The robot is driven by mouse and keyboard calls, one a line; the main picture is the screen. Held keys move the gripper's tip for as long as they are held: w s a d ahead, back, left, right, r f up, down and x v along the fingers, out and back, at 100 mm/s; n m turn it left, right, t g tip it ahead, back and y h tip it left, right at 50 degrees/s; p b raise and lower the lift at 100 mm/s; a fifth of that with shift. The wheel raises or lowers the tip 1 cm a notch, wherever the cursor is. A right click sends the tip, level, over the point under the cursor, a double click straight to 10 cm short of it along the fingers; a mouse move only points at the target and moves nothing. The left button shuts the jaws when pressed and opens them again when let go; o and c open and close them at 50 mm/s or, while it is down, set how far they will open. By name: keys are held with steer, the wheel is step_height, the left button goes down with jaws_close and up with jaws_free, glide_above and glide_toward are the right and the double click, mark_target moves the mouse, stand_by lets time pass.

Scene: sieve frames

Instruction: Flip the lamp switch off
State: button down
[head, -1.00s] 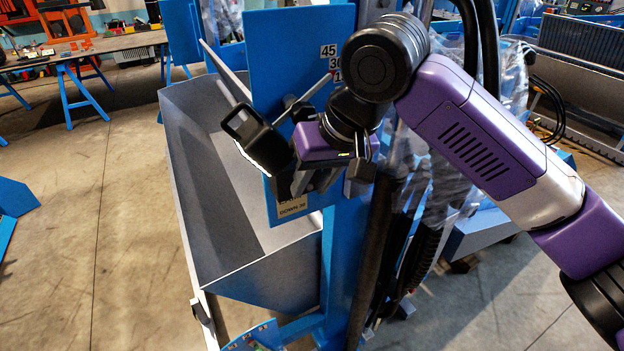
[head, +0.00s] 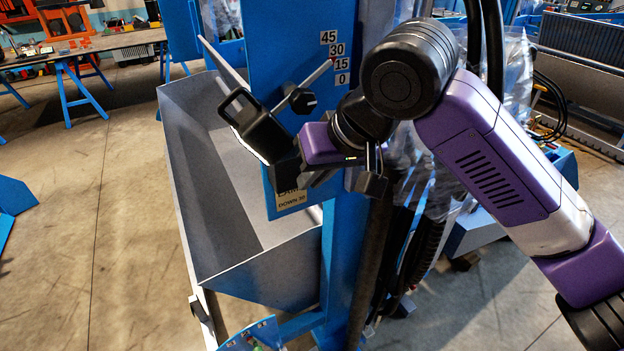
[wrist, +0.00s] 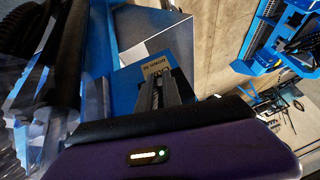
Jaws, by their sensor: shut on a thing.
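A black lamp (head: 255,128) with a loop handle and a bright white lower edge hangs, tilted, in front of the blue panel. My purple gripper (head: 298,178) is at its lower right end. It appears shut on the lamp; the contact is largely hidden. The dark jaws (wrist: 160,95) are close together in the wrist view. A lever with a black knob (head: 303,100) sits just above, its pale tip beside the 30 and 15 marks. I cannot make out a separate lamp switch. A tan label (head: 291,200) reading "DOWN 30" is below the jaws; it shows upside down in the wrist view (wrist: 157,68).
The blue panel (head: 290,30) carries a number scale (head: 337,50). A large grey bin (head: 205,200) stands behind and left of the lamp. Hoses and clear plastic (head: 440,190) hang close behind my arm. Open floor (head: 75,240) lies at the left.

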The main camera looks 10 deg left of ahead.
steer(key=f+t+y+b, duration=0.1)
steer(key=t+b, duration=0.1)
steer(key=b, duration=0.1)
steer(key=f+t+y+b, duration=0.1)
steer(key=t+y+b, duration=0.1)
steer(key=b, duration=0.2)
steer(key=f+t+y+b, duration=0.1)
steer(key=t+b, duration=0.1)
steer(key=b, duration=0.2)
steer(key=shift+s+d+f+n+y, duration=0.15)
steer(key=shift+s+f+n+y, duration=0.05)
steer(key=shift+f+n+y, duration=0.1)
steer(key=shift+r, duration=0.1)
steer(key=c, duration=1.5)
jaws_free()
steer(key=v, duration=0.7)
steer(key=shift+s+d, duration=0.2)
steer(key=shift+s, duration=0.1)
